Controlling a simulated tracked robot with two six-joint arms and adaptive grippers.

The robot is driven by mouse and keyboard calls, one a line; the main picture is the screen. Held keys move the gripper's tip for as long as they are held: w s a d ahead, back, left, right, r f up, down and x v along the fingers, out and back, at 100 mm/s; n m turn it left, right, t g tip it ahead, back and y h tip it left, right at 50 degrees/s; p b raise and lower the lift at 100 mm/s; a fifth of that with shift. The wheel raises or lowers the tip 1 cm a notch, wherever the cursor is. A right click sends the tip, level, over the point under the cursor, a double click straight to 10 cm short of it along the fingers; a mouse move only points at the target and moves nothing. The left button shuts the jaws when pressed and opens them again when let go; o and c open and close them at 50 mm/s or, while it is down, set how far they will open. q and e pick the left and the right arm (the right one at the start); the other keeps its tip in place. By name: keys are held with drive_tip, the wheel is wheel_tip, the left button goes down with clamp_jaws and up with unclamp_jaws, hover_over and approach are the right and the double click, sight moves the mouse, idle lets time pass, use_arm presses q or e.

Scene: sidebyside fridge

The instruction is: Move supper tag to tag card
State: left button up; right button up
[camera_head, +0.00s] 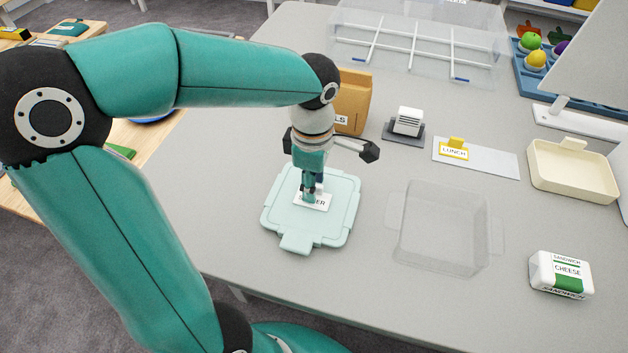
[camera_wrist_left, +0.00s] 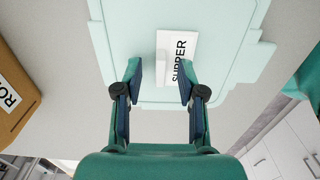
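The white supper tag (camera_head: 318,203) lies on the pale mint lid (camera_head: 283,215), partly hidden by my left gripper (camera_head: 309,194). In the left wrist view, the supper tag (camera_wrist_left: 180,45) lies ahead of my left gripper (camera_wrist_left: 161,72). Its fingers are apart, with nothing held between them; the right fingertip overlaps the tag's near end. I cannot tell whether it touches. The tag card (camera_head: 495,162) is a white strip to the right, with a yellow lunch tag (camera_head: 454,150) on its left end. My right gripper is not in view.
A brown box (camera_head: 354,95) stands behind the gripper. A dark-based holder (camera_head: 405,125) stands left of the tag card. A clear container (camera_head: 445,228), cream tray (camera_head: 572,172) and cheese sandwich pack (camera_head: 561,275) are on the right. A clear divided bin (camera_head: 418,42) is at the back.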

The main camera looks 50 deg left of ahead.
use_arm(q)
clamp_jaws()
drive_tip(key=shift+c, duration=0.2)
unclamp_jaws()
wheel_tip(320, 180, up, 12)
idle(0.6)
drive_tip(key=shift+f, duration=0.1)
